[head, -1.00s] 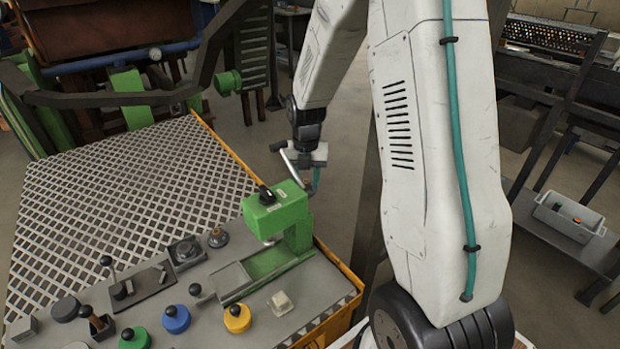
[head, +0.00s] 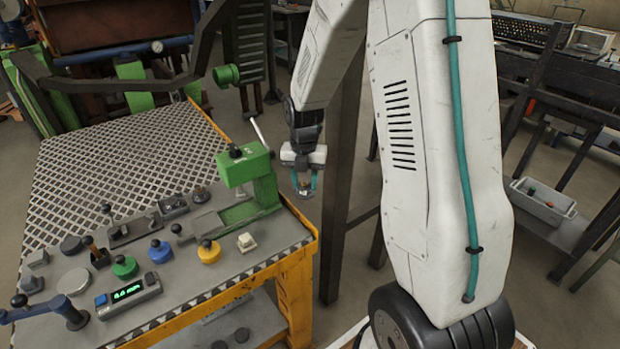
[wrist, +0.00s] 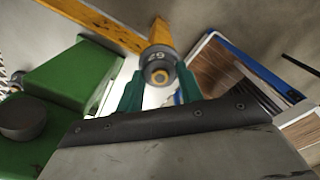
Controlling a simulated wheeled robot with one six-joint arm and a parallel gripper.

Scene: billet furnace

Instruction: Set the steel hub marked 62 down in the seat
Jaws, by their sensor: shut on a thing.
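The steel hub (wrist: 156,68), a grey ring with a number on its face, is between the teal fingers of my gripper (wrist: 160,88) in the wrist view. My gripper is shut on it. In the head view my gripper (head: 304,184) points down, just right of the green press (head: 245,165) and off the bench's right edge. The hub (head: 304,191) shows there small at the fingertips. A square block with a round top (head: 172,207) sits on the bench left of the press; I cannot tell whether it is the seat.
The bench (head: 215,275) holds several coloured knobs, a small display (head: 128,293) and a pale block (head: 246,242). The green press and a dark post (head: 343,190) stand on either side of my gripper. A grey bin (head: 543,203) is at the right.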

